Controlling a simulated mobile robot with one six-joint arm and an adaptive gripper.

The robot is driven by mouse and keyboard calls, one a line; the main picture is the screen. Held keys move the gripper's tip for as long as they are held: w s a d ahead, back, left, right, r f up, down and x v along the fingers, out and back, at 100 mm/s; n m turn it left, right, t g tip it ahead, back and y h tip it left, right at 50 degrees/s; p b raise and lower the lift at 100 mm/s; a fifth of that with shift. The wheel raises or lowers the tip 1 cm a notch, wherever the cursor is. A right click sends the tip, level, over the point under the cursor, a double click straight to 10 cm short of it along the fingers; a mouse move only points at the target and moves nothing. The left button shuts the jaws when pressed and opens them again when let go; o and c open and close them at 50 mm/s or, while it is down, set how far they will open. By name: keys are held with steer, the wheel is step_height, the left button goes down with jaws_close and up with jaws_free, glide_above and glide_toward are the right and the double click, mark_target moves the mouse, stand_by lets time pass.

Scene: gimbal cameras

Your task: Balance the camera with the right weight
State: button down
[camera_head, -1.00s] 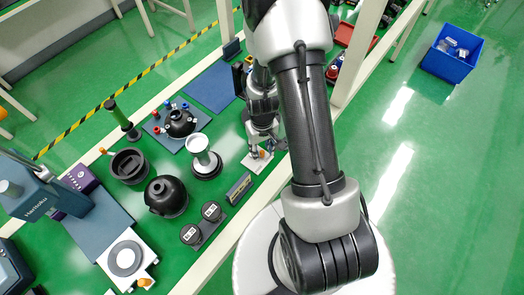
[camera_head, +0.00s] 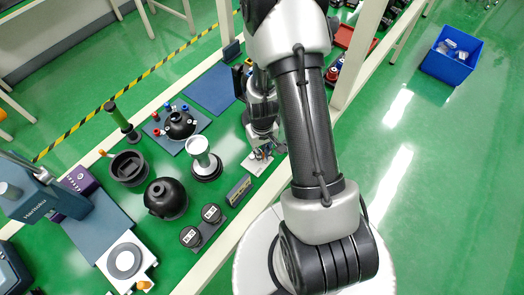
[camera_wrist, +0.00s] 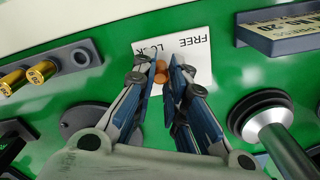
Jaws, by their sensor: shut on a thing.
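My gripper (camera_wrist: 163,75) is closed around a small orange knob (camera_wrist: 161,67) in the wrist view. The knob stands at a white plate (camera_wrist: 190,42) marked FREE and LOCK. In the head view my gripper (camera_head: 264,152) is low over that plate (camera_head: 254,164). Brass cylinders (camera_wrist: 42,72), possibly weights, sit in a grey holder at the left of the wrist view, beside one empty hole.
A black sphere (camera_head: 166,198), a black round cup (camera_head: 129,167) and a white-topped post (camera_head: 199,152) stand on the green bench. A labelled block (camera_wrist: 290,30) is right of the plate. The blue mat (camera_head: 213,88) is bare.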

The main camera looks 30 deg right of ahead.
steer(key=shift+s+m, duration=0.1)
steer(key=shift+m, duration=0.2)
steer(key=m, duration=0.2)
steer(key=a+m, duration=0.1)
steer(key=s+m, duration=0.1)
steer(key=m, duration=0.1)
steer(key=shift+a+m, duration=0.3)
steer(key=m, duration=0.2)
steer(key=a+m, duration=0.1)
steer(key=m, duration=0.2)
steer(key=shift+a+m, duration=0.3)
steer(key=shift+m, duration=0.1)
stand_by(0.3)
steer(key=c, duration=1.6)
jaws_free()
steer(key=shift+o, duration=0.2)
step_height(320, 180, up, 12)
